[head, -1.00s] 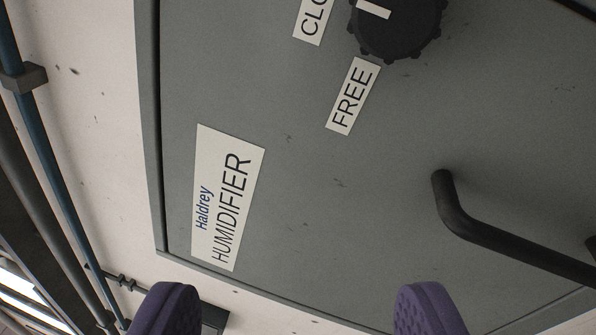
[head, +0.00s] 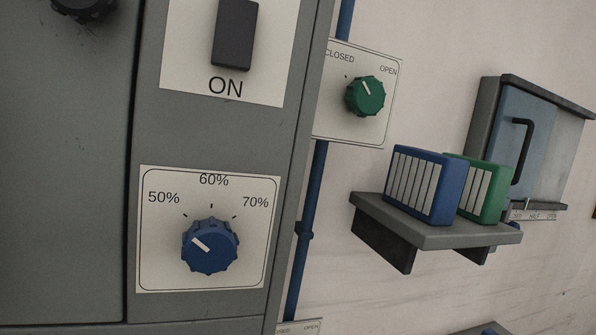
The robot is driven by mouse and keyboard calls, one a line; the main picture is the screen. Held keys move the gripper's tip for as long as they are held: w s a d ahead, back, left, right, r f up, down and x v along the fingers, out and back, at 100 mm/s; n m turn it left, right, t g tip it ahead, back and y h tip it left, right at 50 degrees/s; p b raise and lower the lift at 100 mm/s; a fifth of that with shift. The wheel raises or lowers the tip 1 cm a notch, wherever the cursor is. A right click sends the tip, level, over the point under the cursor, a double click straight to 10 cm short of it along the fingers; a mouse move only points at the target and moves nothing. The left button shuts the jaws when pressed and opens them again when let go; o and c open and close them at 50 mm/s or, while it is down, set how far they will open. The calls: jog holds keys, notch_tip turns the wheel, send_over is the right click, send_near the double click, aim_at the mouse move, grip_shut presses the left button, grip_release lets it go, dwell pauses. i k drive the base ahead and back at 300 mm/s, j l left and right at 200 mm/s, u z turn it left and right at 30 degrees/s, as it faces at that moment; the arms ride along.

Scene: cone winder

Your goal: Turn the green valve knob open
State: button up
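The green valve knob (head: 365,96) sits on a white plate (head: 391,120) labelled CLOSED at its upper left and OPEN at its upper right. The plate is on the wall over a blue pipe, just right of the grey cabinet's edge. The knob's white pointer line slants to the upper left, nearer the CLOSED side. Nothing touches the knob. My gripper does not show in the present view.
The grey cabinet (head: 65,180) fills the left, with a blue humidity knob (head: 210,246) and a dark ON switch (head: 237,35). A shelf (head: 440,236) with a blue binder box (head: 424,186) and a green one (head: 487,188) juts out below right. A blue-grey wall box (head: 524,140) hangs farther right.

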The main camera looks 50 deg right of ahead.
aim_at(364, 97)
jog(key=z, duration=1.05)
